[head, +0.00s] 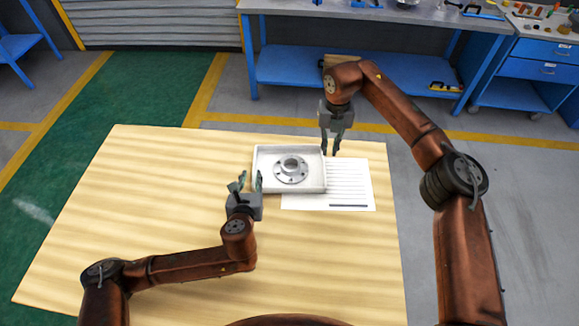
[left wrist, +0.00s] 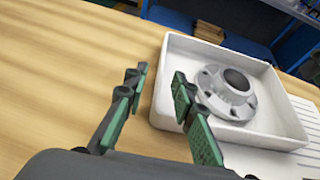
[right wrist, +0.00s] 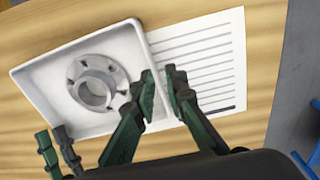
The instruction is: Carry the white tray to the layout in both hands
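The white tray (head: 318,187) stands on the wooden table with a grey flanged shell (head: 291,168) inside it. It overlaps the left part of the printed layout sheet (head: 350,186). My left gripper (head: 249,180) is open at the tray's left wall. In the left wrist view its fingers (left wrist: 157,95) are apart, with the tray wall (left wrist: 163,78) showing between them. My right gripper (head: 331,151) is at the tray's right side. In the right wrist view its fingers (right wrist: 162,85) are slightly apart near the right wall; I cannot tell whether they touch it.
The wooden table (head: 170,190) is clear left of the tray and in front of it. A blue workbench (head: 300,65) stands behind the table, with a blue drawer cabinet (head: 545,52) to its right.

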